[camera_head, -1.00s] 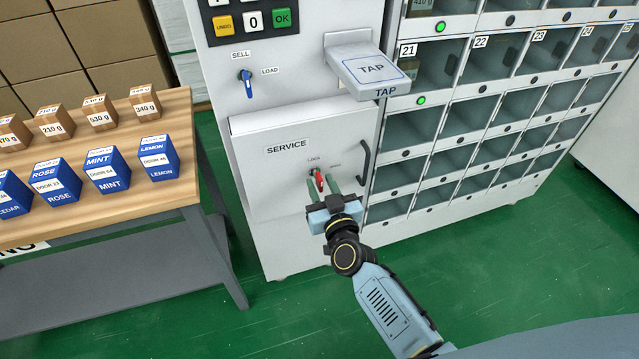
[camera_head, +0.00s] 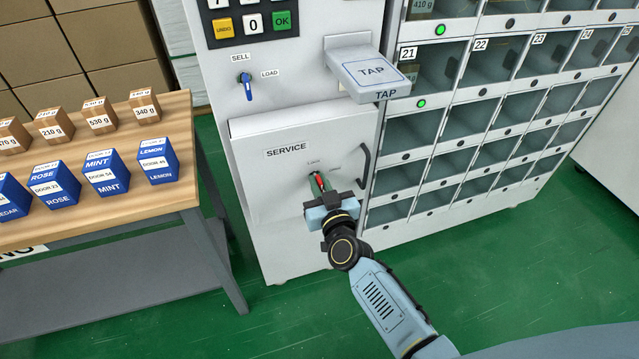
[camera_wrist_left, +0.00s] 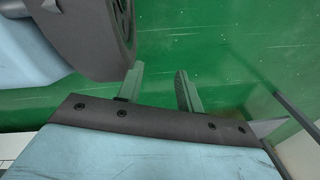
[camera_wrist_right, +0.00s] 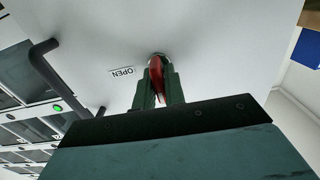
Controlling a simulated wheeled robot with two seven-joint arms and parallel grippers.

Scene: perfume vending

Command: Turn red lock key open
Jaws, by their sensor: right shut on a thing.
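The red lock key (camera_head: 319,181) sits in the lock on the white SERVICE door (camera_head: 270,185) of the machine. My right gripper (camera_head: 318,187) is shut on the key, its green fingers on either side of it. In the right wrist view the red key (camera_wrist_right: 156,72) shows between the fingers (camera_wrist_right: 157,85), in a round metal lock, with an OPEN label (camera_wrist_right: 122,72) beside it. The service door is closed. My left gripper (camera_wrist_left: 158,82) is open and empty over the green floor in the left wrist view; the head view does not show it.
A dark door handle (camera_head: 364,165) stands just right of the key. A TAP pad (camera_head: 370,72) juts out above. Glass-fronted compartments (camera_head: 420,125) are to the right. A wooden table (camera_head: 150,195) with blue and brown boxes is to the left. The floor in front is clear.

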